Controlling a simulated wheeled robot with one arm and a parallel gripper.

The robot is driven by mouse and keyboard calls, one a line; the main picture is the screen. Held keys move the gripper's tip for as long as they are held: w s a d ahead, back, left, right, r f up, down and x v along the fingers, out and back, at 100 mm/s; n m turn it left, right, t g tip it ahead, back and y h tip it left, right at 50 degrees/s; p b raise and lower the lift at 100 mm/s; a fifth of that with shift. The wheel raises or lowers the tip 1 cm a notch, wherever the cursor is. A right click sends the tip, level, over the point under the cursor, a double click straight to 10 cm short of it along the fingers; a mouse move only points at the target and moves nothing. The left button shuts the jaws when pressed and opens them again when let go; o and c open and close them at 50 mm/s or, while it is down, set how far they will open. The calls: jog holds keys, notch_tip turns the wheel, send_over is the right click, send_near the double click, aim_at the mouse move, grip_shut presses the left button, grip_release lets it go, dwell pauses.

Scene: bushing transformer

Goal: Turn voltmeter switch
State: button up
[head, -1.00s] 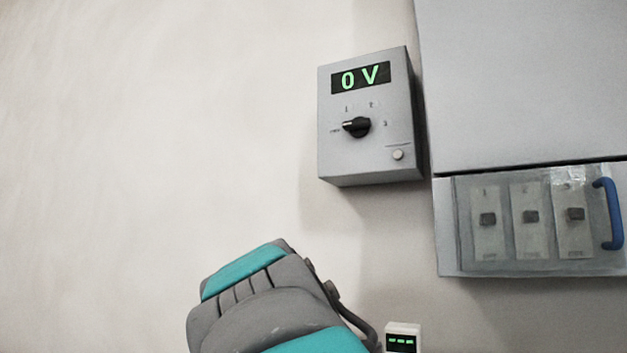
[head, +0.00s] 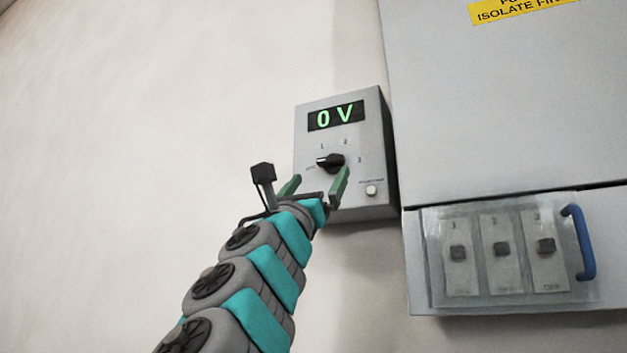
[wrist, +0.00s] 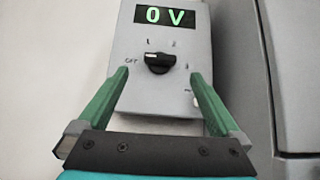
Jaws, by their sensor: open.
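The voltmeter (head: 308,141) is a grey wall box with a green "0 V" display. Its black rotary switch (head: 330,162) sits below the display, with the pointer turned left toward the OFF mark. The switch also shows in the wrist view (wrist: 159,63), where the marks around it are small. My gripper (head: 318,180) is open, its green fingers in front of the box and below the switch in the head view. In the wrist view my gripper (wrist: 153,85) has one finger on each side of the switch, with nothing between them. I cannot tell the exact distance to the switch.
A pale round button (head: 371,190) is at the box's lower right. A large grey cabinet (head: 500,110) stands to the right, with a clear cover (head: 436,285) over several switches and a blue handle (head: 585,245). The wall to the left is bare.

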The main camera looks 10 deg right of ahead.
aim_at(329, 162)
jog(key=p+x, duration=0.1)
jog(key=x, duration=0.4)
jog(key=shift+w+r, duration=0.2)
jog(key=shift+r, duration=0.05)
jog(key=shift+w+d+r+p, duration=0.3)
jog(key=shift+d+r+p, duration=0.05)
jog(key=shift+d+p, duration=0.05)
jog(key=shift+c, duration=0.2)
jog(key=c, duration=1.3)
jog(key=shift+r, duration=0.1)
jog(key=shift+c, duration=0.2)
